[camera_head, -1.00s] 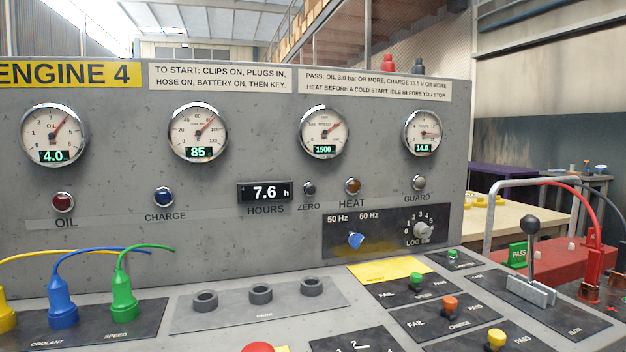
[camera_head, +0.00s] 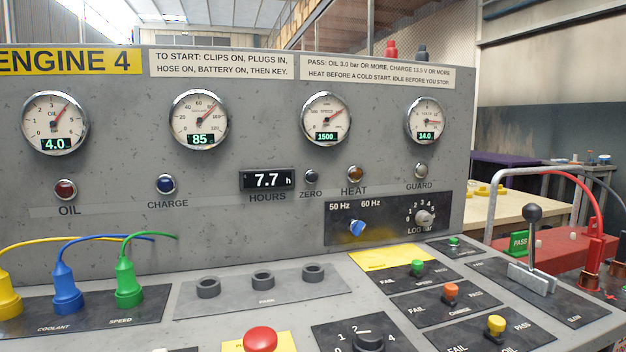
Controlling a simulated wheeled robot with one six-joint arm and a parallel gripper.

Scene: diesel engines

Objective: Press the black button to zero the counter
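The black ZERO button (camera_head: 312,177) is a small round button on the grey upright panel, just right of the hours counter. The hours counter (camera_head: 267,180) is a black display reading 7.7 h. The word ZERO is printed under the button and HOURS under the counter. Nothing touches or covers the button. My gripper is not in view.
Above are several round gauges, such as the one reading 1500 (camera_head: 326,119). The sloping console holds a red knob (camera_head: 261,339), coloured toggles, a lever (camera_head: 532,245) and a blue plug (camera_head: 67,290) with cable. The HEAT lamp (camera_head: 354,173) sits right of the button.

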